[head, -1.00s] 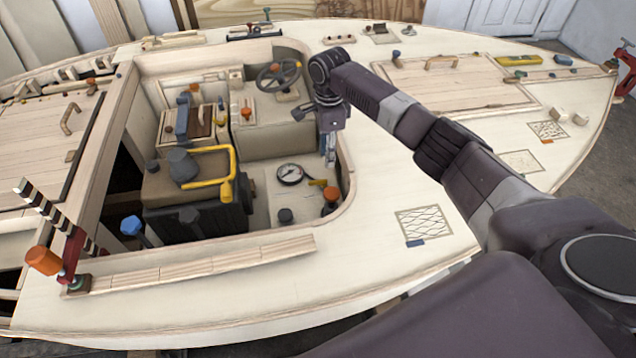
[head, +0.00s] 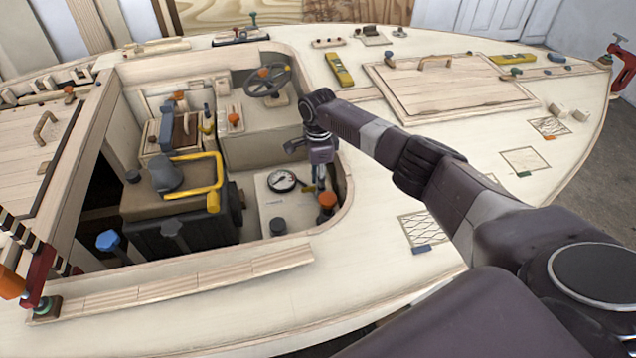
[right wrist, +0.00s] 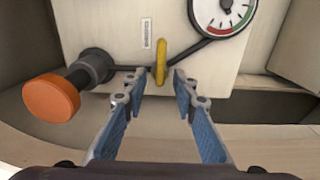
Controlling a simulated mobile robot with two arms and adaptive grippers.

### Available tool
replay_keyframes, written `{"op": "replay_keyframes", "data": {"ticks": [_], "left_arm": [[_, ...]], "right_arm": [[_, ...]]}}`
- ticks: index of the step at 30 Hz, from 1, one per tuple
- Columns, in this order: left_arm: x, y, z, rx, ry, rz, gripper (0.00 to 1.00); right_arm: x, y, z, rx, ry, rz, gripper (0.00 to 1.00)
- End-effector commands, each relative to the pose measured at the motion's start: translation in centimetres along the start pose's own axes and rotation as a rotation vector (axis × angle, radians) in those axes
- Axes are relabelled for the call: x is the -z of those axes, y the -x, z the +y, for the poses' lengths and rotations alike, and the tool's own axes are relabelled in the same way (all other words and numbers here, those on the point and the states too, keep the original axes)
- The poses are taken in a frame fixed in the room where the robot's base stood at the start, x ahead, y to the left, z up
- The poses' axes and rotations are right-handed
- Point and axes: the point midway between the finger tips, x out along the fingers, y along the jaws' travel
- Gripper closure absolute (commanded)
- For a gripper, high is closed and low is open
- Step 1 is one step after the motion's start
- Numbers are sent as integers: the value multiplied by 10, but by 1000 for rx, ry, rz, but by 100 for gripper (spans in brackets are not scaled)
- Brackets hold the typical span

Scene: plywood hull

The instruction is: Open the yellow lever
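The yellow lever (right wrist: 161,62) shows in the right wrist view as a narrow upright bar on a dark pipe, beside the pressure gauge (right wrist: 222,14). My right gripper (right wrist: 158,84) is open, with its two blue-padded fingers pointing at the lever. The lever appears between the fingertips in the picture, a little beyond them, and no contact shows. In the head view my right gripper (head: 319,184) reaches down into the cockpit, just right of the gauge (head: 282,181), and mostly hides the lever. My left gripper is out of view.
An orange-capped valve (right wrist: 52,98) stands close left of the fingers in the right wrist view; it also shows in the head view (head: 327,199). The cockpit's rounded rim lies just right of the gripper. A larger yellow bent handle (head: 218,184) stands further left on the engine.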

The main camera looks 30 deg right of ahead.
Motion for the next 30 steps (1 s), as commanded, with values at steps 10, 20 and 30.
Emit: {"op": "replay_keyframes", "data": {"ticks": [10, 20, 30], "left_arm": [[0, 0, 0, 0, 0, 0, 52], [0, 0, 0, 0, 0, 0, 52], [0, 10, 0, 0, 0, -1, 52]], "right_arm": [[0, -4, 0, 0, 0, 0, 77], [0, -4, 0, 0, 0, 1, 100], [0, -2, 1, -3, 41, 1, 100]]}}
